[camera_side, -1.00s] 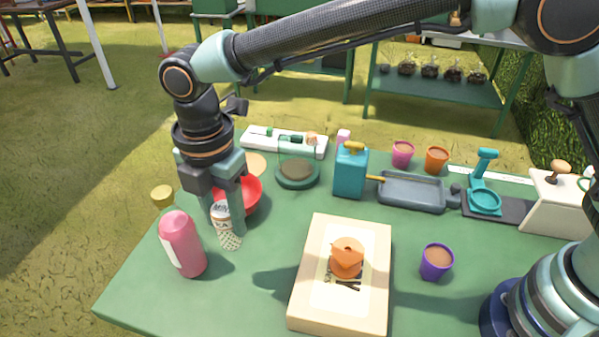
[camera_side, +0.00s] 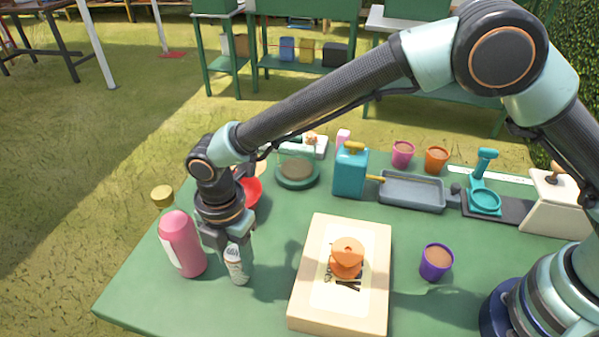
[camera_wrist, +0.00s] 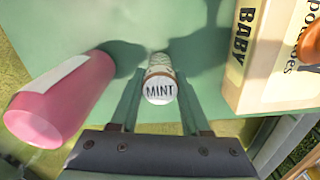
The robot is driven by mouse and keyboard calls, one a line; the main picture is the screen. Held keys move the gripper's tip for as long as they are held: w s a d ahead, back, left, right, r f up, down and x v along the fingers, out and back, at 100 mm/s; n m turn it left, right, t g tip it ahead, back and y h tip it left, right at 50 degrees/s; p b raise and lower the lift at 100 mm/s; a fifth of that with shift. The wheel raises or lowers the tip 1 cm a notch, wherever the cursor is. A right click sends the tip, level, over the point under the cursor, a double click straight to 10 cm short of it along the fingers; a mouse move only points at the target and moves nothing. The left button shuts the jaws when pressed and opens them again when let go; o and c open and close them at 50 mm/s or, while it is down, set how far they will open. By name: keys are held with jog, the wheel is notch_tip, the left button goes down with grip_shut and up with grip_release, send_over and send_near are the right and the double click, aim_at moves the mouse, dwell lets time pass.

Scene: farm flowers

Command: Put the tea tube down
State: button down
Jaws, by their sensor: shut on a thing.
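The tea tube (camera_side: 236,266) is a slim light tube with a patterned side, close to upright at the table's left front. In the wrist view its top (camera_wrist: 159,91) reads "MINT". My gripper (camera_side: 233,252) points down and is shut on the tube, one finger on each side of it. In the wrist view the fingers of my gripper (camera_wrist: 158,105) flank the tube. The tube's lower end is at or very near the green table top (camera_side: 265,300); I cannot tell whether it touches.
A pink bottle (camera_side: 182,243) stands close on the left of the tube, also in the wrist view (camera_wrist: 62,98). A cream box (camera_side: 308,300) with an orange item (camera_side: 347,257) is on the right. A red bowl (camera_side: 250,191) is behind. Bare table lies between tube and box.

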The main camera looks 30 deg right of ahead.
jog(key=shift+f, duration=0.15)
jog(key=shift+c, duration=1.9)
grip_release()
notch_tip(320, 180, up, 12)
jog(key=w+d+r+m+t, duration=0.1)
jog(key=w+d+r+m, duration=0.2)
jog(key=d+r+m, duration=0.4)
jog(key=d+r+m+t+y, duration=0.1)
jog(key=d+r+m, duration=0.25)
jog(key=d, duration=0.85)
jog(key=s+d+m+t, duration=0.1)
jog(key=s+d+m, duration=0.4)
jog(key=d+m, duration=0.2)
jog(key=s+d+f+m+t+h, duration=0.1)
jog(key=s+d+m+t, duration=0.1)
jog(key=s+d+m, duration=0.2)
jog(key=d+m, duration=0.3)
jog(key=d, duration=0.4)
jog(key=shift+s+f+m+t, duration=0.15)
jog(key=shift+s+m+t, duration=0.15)
jog(key=shift+s+m, duration=0.1)
